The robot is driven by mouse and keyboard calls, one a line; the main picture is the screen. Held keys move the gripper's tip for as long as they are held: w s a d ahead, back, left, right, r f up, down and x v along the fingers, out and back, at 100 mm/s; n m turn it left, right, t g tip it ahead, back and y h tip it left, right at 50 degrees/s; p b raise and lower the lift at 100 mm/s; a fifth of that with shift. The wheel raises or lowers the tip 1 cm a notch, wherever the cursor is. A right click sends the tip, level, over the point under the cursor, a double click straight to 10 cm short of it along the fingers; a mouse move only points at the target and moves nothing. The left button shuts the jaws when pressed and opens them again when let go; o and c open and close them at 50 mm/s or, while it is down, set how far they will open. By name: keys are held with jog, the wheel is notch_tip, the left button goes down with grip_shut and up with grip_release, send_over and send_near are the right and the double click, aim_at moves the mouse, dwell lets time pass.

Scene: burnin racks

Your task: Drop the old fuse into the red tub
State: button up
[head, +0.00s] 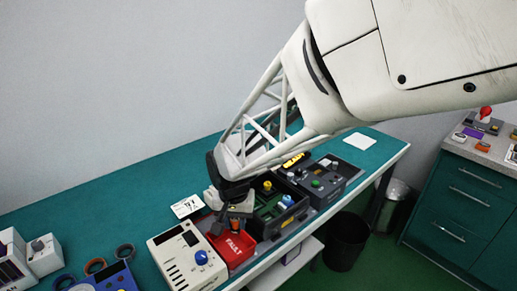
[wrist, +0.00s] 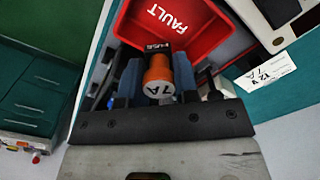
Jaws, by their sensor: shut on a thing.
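The red tub (head: 237,249), marked FAULT, stands on the teal bench between a white instrument and a dark open rack. It also shows in the wrist view (wrist: 200,45), at the top. My gripper (wrist: 158,80) is shut on the fuse (wrist: 158,76), an orange cylinder with a pale end marked 7A and a black part marked FUSE. The fuse lies in front of the tub's near corner in the wrist view; its height above the tub is hard to tell.
The white instrument (head: 186,262) with a blue knob is left of the tub. The dark rack (head: 277,212) and a grey control box (head: 318,178) stand to the right. The bench's back strip is clear.

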jog(key=o, duration=1)
jog(key=shift+r, duration=3.85)
jog(key=s+d+r+t, duration=0.1)
jog(key=s+d+r, duration=0.15)
jog(key=d, duration=0.55)
jog(key=s+d+r, duration=0.2)
jog(key=d+r, duration=0.1)
jog(key=d, duration=0.5)
jog(key=shift+t, duration=0.8)
jog(key=s+d, duration=0.3)
jog(key=d, duration=0.1)
jog(key=s+d, duration=0.4)
jog(key=s+d+r, duration=0.1)
jog(key=s+d, duration=0.3)
jog(key=d, duration=0.1)
jog(key=shift+s, duration=0.2)
